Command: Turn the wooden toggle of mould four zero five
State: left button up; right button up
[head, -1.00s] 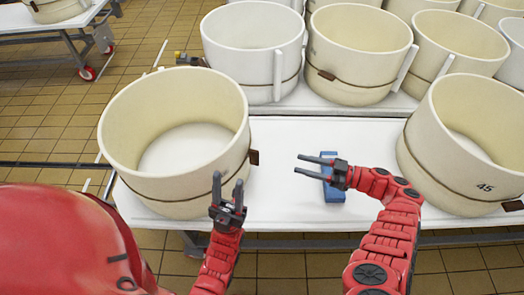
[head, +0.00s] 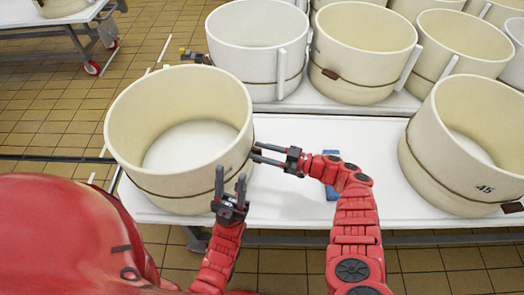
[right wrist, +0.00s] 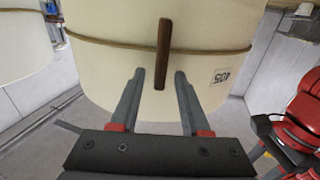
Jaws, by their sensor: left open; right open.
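Mould 405 is the cream round mould (head: 165,187) at the left of the near table in the head view. In the right wrist view its wall (right wrist: 110,62) fills the upper middle, with the label "405" (right wrist: 221,76), reading turned over. Its dark wooden toggle (right wrist: 164,50) stands lengthwise across a thin cord. My right gripper (head: 256,152) is open at the mould's right side; in the wrist view its fingertips (right wrist: 158,76) lie either side of the toggle's lower end, not closed on it. My left gripper (head: 231,176) is open and empty in front of the mould.
A blue block (head: 331,190) lies on the white table (head: 285,215), partly behind my right arm. A mould marked 45 (head: 450,165) stands at the right. Several more moulds stand on a table behind. The table between the two near moulds is otherwise clear.

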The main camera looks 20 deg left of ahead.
grip_shut()
dwell(0.4)
jog(key=n, duration=0.1)
jog(key=n+b, duration=0.1)
jog(key=shift+s+f+n, duration=0.2)
jog(key=shift+s+n, duration=0.15)
jog(key=shift+n, duration=0.05)
jog(key=n, duration=0.1)
jog(key=n+b, duration=0.1)
jog(key=shift+s+f+n+b, duration=0.2)
jog(key=shift+s+n+b, duration=0.1)
jog(key=shift+n, duration=0.1)
jog(key=n+b, duration=0.3)
jog(key=s+f+n+b, duration=0.1)
jog(key=n+b, duration=0.2)
jog(key=b, duration=0.1)
jog(key=f+n+b, duration=0.1)
jog(key=n+b, duration=0.2)
jog(key=shift+s+n+b, duration=0.2)
jog(key=shift+n+b, duration=0.1)
jog(key=shift+b, duration=0.05)
jog(key=shift+f+n+b, duration=0.1)
jog(key=shift+n+b, duration=1.3)
jog(key=shift+b, duration=0.15)
